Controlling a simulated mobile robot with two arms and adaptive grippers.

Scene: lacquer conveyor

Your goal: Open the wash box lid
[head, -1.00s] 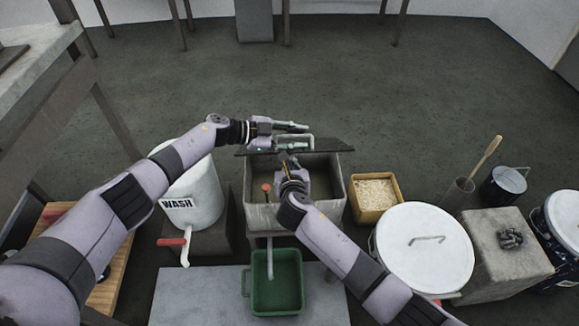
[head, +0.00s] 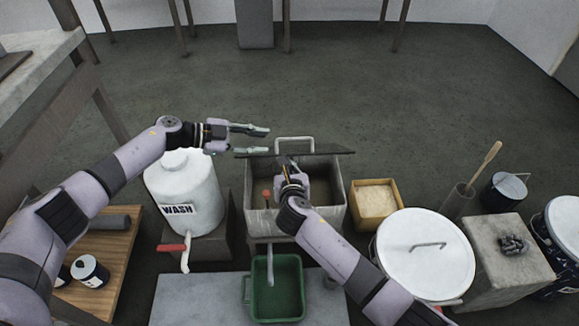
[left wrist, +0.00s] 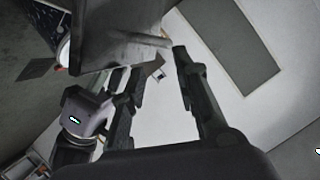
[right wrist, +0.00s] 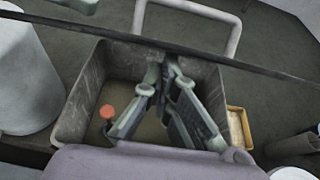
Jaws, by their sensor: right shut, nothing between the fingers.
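The wash box (head: 262,222) is a grey open-topped box in the middle of the head view, with its inside showing. Its lid (head: 330,153) is raised and shows nearly edge-on as a thin dark plate across the box's far part. The pale lid handle (head: 295,139) sticks up behind that edge. My left gripper (head: 262,141) is open and empty, left of the handle and apart from it. My right gripper (head: 288,165) is shut and empty over the box, close to the lid edge; contact cannot be told. It also shows in the right wrist view (right wrist: 163,75).
A white WASH tank (head: 185,190) stands left of the box. A green tray (head: 277,314) sits in front. A yellow bin (head: 364,223) and a white-lidded drum (head: 425,262) stand at right. The floor behind the box is clear.

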